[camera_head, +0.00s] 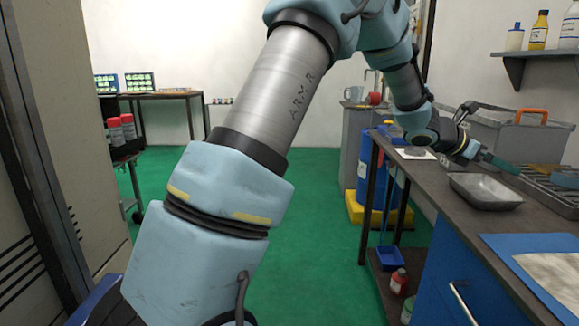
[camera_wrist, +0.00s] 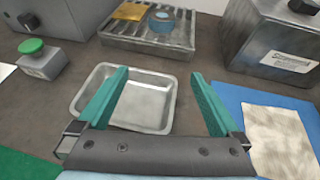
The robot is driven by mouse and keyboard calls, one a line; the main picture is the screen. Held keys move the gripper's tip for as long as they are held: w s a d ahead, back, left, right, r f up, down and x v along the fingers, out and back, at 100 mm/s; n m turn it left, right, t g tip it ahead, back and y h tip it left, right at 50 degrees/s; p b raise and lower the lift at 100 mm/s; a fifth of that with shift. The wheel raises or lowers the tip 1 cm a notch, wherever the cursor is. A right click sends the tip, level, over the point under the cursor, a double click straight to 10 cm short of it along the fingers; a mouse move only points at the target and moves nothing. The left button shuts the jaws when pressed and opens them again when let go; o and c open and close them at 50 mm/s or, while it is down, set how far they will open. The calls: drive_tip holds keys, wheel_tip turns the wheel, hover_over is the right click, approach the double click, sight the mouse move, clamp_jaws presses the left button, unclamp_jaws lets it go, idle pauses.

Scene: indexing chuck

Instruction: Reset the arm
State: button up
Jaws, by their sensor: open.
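My gripper (camera_wrist: 160,92) is open in the wrist view, with its two green fingers wide apart and nothing between them but the view of the bench below. In the head view my gripper (camera_head: 503,164) is over the workbench, above and beside a grey metal tray (camera_head: 484,191). The same tray (camera_wrist: 153,112) shows in the wrist view, empty, partly hidden by the left finger. My arm reaches from the lower left, up and over to the bench at the right.
A slatted metal rack (camera_wrist: 130,42) holds a yellow piece (camera_wrist: 130,11) and a blue round part (camera_wrist: 163,20). A green button box (camera_wrist: 38,60), a grey machine box (camera_wrist: 268,45) and a blue mat (camera_wrist: 225,100) with a pale cloth (camera_wrist: 285,140) stand around. The floor (camera_head: 310,250) is clear.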

drive_tip(key=shift+a+f+m+y, duration=0.15)
drive_tip(key=shift+a+m, duration=0.1)
drive_tip(key=shift+a, duration=0.25)
drive_tip(key=shift+a+f+m+y, duration=0.15)
drive_tip(key=shift+a+m, duration=0.1)
drive_tip(key=shift+a, duration=0.25)
drive_tip(key=s+a+f+m+y+p, duration=0.2)
drive_tip(key=a+m, duration=0.4)
drive_tip(key=a, duration=1.1)
drive_tip(key=s+a+f+m+y+p, duration=0.2)
drive_tip(key=s+a+m+y, duration=0.3)
drive_tip(key=a, duration=1.3)
drive_tip(key=s+a+f+m+y+p, duration=0.2)
drive_tip(key=a+m+y, duration=0.3)
drive_tip(key=a, duration=1.3)
drive_tip(key=s+m, duration=0.1)
drive_tip(key=m, duration=0.2)
drive_tip(key=shift+s+y, duration=0.25)
drive_tip(key=shift+y, duration=0.15)
drive_tip(key=shift+f, duration=0.1)
drive_tip(key=shift+c, duration=0.3)
